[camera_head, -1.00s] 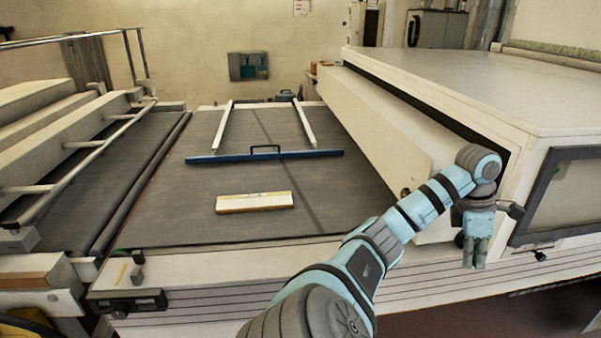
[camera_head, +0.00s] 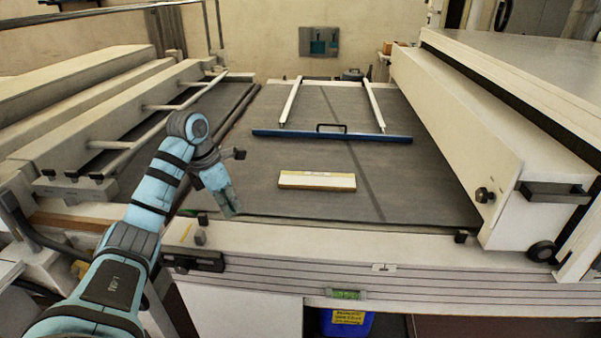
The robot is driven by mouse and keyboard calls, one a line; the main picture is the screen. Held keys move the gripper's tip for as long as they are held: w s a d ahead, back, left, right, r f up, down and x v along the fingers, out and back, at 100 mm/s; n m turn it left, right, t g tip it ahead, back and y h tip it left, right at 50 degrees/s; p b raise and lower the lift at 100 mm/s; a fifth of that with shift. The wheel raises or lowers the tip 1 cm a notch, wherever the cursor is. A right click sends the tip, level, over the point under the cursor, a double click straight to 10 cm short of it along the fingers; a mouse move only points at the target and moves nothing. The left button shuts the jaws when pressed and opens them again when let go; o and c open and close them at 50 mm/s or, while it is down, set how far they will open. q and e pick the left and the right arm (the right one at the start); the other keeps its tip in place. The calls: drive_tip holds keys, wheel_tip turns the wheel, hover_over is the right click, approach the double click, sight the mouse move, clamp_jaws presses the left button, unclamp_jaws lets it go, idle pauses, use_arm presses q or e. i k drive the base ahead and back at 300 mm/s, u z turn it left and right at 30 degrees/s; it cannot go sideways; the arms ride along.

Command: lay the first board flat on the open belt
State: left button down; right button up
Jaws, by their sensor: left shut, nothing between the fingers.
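A pale board with a yellowish front edge (camera_head: 317,180) lies flat on the dark open belt (camera_head: 270,165), near its front. Small markings on its top are too small to read. My left gripper (camera_head: 230,208) is shut and empty, pointing down at the belt's front left, to the left of the board and apart from it. Whether its tips touch the belt, I cannot tell. My right gripper is not in view.
A blue bar (camera_head: 345,136) with a black handle crosses the belt behind the board, joined to two pale rails (camera_head: 290,100). A white housing (camera_head: 490,140) bounds the right side. A railing (camera_head: 130,140) and rollers stand at left. Belt right of the board is clear.

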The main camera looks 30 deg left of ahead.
sight(302, 180)
drive_tip(key=u, duration=0.05)
drive_tip(key=i, duration=1)
